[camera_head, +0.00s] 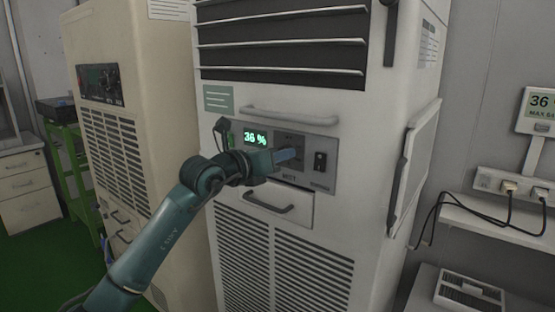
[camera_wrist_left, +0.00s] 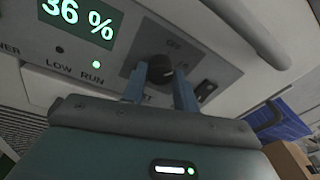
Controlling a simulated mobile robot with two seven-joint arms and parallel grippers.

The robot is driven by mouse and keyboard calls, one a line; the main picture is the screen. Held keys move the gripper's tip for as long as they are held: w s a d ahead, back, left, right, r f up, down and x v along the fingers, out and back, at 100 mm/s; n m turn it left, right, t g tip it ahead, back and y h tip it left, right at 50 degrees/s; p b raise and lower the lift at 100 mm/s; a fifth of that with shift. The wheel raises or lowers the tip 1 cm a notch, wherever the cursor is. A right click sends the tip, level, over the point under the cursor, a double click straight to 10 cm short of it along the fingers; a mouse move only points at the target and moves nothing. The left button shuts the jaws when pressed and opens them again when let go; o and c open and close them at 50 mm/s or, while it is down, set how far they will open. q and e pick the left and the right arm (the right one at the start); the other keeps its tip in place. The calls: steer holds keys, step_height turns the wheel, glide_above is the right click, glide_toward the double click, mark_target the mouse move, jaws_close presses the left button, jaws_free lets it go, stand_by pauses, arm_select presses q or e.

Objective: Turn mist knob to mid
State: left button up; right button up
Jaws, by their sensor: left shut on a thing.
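The mist knob (camera_wrist_left: 156,72) is a dark round dial on the grey panel (camera_wrist_left: 200,62) of the white machine. In the left wrist view it sits between the two blue fingers of my left gripper (camera_wrist_left: 159,78), which is shut on it. An "OFF" mark shows above the knob; its pointer's exact setting is unclear. In the head view my left gripper (camera_head: 288,155) reaches the panel from the left and hides the knob. A green display (camera_head: 255,138) left of the knob reads 36 %. My right gripper is not in view.
A black rocker switch (camera_head: 320,161) is right of the knob. A handle (camera_head: 288,116) sticks out above the panel and a drawer handle (camera_head: 268,203) below it. A beige cabinet (camera_head: 130,110) stands at left; a shelf with plugs (camera_head: 510,187) is at right.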

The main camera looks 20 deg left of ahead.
arm_select(q)
steer(key=m+y+b, duration=0.1)
steer(key=m+b, duration=0.4)
steer(key=m, duration=0.2)
steer(key=m+y+b, duration=0.1)
steer(key=m+b, duration=0.3)
steer(key=m, duration=0.3)
steer(key=shift+d+r+m+t+b, duration=0.1)
steer(key=shift+m+t+b, duration=0.2)
steer(key=shift+b, duration=0.05)
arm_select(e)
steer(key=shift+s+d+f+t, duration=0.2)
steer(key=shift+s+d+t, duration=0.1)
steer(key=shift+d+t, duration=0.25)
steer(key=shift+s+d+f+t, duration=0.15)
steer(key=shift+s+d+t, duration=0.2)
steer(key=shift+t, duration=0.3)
arm_select(q)
steer(key=o, duration=1)
steer(key=shift+c, duration=0.2)
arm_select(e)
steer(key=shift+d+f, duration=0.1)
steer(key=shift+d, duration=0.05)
